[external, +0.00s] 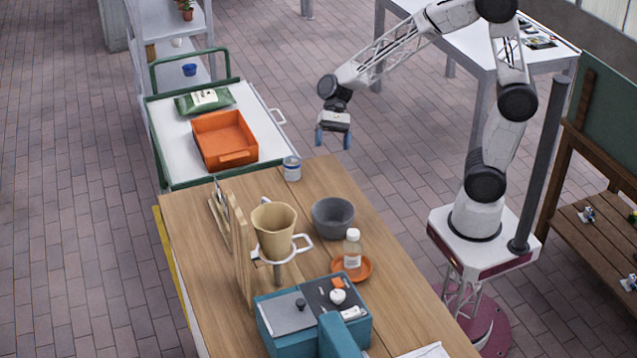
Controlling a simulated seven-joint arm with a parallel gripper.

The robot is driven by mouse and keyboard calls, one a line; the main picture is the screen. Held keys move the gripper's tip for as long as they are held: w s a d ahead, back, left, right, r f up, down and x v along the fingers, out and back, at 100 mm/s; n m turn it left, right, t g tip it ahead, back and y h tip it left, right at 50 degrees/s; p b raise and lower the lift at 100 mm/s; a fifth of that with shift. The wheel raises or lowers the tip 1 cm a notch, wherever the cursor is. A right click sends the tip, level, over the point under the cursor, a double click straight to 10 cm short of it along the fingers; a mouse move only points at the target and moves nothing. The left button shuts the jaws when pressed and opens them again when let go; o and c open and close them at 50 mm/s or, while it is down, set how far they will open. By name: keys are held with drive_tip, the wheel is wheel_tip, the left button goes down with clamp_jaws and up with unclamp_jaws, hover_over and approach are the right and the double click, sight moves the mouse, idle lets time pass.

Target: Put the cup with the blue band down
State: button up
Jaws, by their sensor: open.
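The cup with the blue band (292,168) is small and white. It stands upright at the far end of the wooden table (318,178), close to the table's edge. My gripper (333,140) is open and empty, with its fingers pointing down. In the picture it is above and to the right of the cup, apart from it. How far it is from the cup in depth is hard to tell.
A grey bowl (332,217), a tan cone in a stand (274,230), a bottle (352,250) on an orange saucer (365,271) and a teal box (300,325) stand nearer. A cart with an orange tray (224,140) adjoins the table's far end.

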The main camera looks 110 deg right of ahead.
drive_tip(key=s+a+r+n+g+h, duration=0.1)
drive_tip(key=s+a+r+n+h, duration=0.2)
drive_tip(key=s+a+n, duration=0.6)
drive_tip(key=s+a+r+n+h, duration=0.4)
drive_tip(key=s+a+n+h, duration=0.2)
drive_tip(key=s+a+n, duration=0.3)
drive_tip(key=shift+s+a+n+g, duration=0.4)
drive_tip(key=shift+s+n, duration=0.1)
drive_tip(key=shift+s, duration=0.85)
